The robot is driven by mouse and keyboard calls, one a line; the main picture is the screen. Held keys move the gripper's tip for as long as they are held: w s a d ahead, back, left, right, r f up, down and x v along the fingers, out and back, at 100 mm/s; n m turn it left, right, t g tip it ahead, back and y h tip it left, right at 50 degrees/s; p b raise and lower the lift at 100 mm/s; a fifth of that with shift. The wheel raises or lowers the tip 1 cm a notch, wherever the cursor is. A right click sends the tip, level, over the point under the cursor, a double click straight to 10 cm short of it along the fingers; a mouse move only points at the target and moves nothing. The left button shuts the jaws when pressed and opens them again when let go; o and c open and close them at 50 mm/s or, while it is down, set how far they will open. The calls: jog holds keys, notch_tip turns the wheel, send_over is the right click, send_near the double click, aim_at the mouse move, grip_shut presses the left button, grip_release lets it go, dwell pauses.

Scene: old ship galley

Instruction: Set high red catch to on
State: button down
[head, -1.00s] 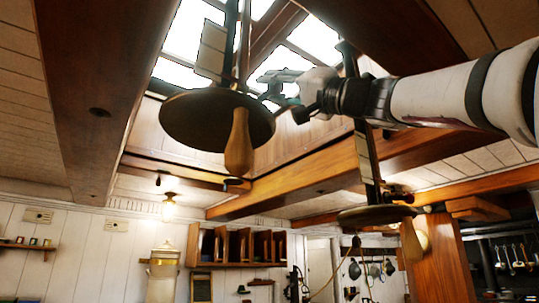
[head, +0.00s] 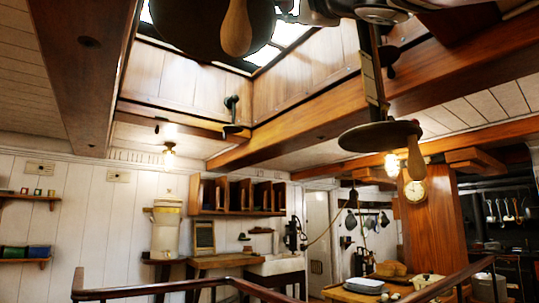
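I cannot make out a red catch in the head view. A large dark round plate (head: 190,28) with a pale wooden handle (head: 237,28) hangs at the top, cut off by the picture edge. A second dark plate (head: 372,137) with a wooden handle (head: 415,160) hangs from a dark upright at the right of centre. My gripper (head: 288,8) is at the top edge, just right of the large plate's handle. It is mostly cut off, and its fingers do not show clearly. I cannot tell whether it touches anything.
A skylight opening with wooden beams (head: 290,125) is overhead. A wooden handrail (head: 180,287) crosses the bottom, with another rail (head: 455,280) at the right.

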jog(key=shift+f+m, duration=0.1)
jog(key=shift+m, duration=0.3)
jog(key=c, duration=1.2)
grip_release()
jog(key=v, duration=1.2)
jog(key=shift+s, duration=0.1)
